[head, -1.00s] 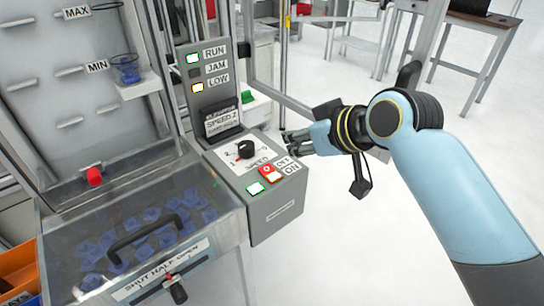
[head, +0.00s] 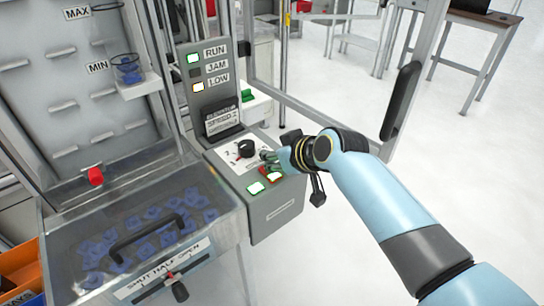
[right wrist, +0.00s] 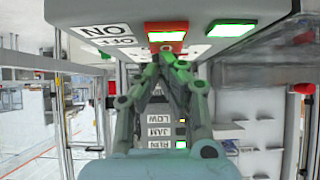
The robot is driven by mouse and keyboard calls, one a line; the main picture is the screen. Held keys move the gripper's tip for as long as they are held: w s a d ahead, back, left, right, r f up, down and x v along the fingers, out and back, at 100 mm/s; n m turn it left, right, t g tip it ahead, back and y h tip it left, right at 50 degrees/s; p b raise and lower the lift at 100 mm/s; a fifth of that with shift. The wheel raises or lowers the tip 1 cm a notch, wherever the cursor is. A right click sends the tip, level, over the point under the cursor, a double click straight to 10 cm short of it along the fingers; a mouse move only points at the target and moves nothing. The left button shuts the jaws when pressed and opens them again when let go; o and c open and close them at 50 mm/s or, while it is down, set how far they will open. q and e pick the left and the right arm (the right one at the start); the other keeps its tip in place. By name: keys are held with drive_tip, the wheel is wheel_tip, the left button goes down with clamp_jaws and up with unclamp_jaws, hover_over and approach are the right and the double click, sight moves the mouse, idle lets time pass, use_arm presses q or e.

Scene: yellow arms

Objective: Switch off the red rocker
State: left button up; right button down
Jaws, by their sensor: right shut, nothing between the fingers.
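The red rocker (head: 271,173) sits on the sloped top of the grey control box, partly covered by my right gripper in the head view. In the right wrist view the rocker (right wrist: 167,47) is upside down, with a lit green-white window at its ON end. My right gripper (head: 267,157) is shut and empty, its fingertips over the OFF end of the rocker. In the right wrist view the fingertips (right wrist: 167,60) are right at the rocker's edge; I cannot tell whether they touch it. My left gripper is out of view.
A lit green button (head: 255,188) is beside the rocker. The black SPEED knob (head: 245,149) is just behind it. A panel with RUN, JAM and LOW lamps (head: 194,58) rises at the back. A clear-lidded bin (head: 110,238) with blue pieces is at left.

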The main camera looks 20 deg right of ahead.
drive_tip(key=shift+w+f, duration=0.15)
drive_tip(key=shift+f, duration=0.15)
drive_tip(key=shift+s+d+p, duration=0.2)
drive_tip(key=shift+s+p, duration=0.15)
drive_tip(key=shift+s, duration=0.5)
drive_tip(key=shift+r, duration=0.1)
